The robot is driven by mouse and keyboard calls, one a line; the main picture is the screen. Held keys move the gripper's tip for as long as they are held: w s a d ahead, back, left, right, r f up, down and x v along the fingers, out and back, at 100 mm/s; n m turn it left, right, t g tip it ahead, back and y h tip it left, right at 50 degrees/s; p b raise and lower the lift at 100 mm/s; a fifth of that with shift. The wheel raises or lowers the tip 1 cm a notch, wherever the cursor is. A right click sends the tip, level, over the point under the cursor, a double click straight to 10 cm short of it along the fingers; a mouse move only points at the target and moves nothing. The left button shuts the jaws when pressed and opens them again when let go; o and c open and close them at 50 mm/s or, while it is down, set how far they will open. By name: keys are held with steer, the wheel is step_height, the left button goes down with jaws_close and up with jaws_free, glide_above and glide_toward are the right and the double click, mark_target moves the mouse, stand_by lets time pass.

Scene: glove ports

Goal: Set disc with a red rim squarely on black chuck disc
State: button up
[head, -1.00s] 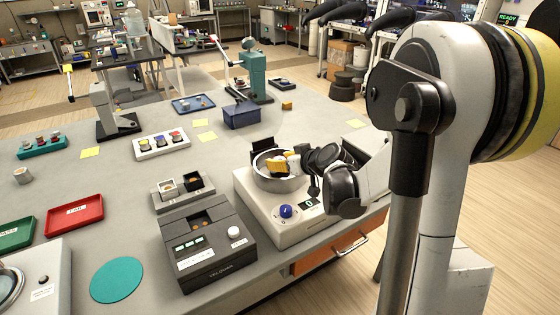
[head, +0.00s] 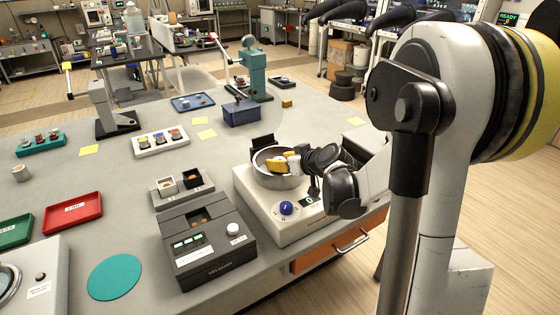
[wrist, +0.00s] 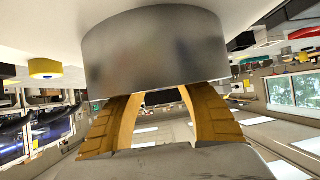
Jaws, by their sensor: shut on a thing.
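My gripper (head: 281,164) has its yellow fingers over the rim and inside the round grey metal bowl (head: 279,184) on the white machine. In the wrist view the bowl's outer wall (wrist: 155,50) fills the top middle, and the yellow fingers pass behind its edge. The fingertips are hidden there. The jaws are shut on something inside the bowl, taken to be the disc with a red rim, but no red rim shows. The black chuck disc is not visible either; bowl wall and gripper cover the inside. I cannot tell whether the disc touches the chuck or is level.
The white machine (head: 262,213) has a blue knob (head: 286,208) in front. A dark grey device (head: 206,242) stands to its left, with a small two-cup holder (head: 182,188) behind. A blue box (head: 241,113) stands farther back. The grey table is open toward the left.

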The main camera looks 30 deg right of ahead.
steer(key=shift+f, duration=0.2)
steer(key=o, duration=1.2)
steer(key=shift+s, duration=0.1)
steer(key=v, duration=1.2)
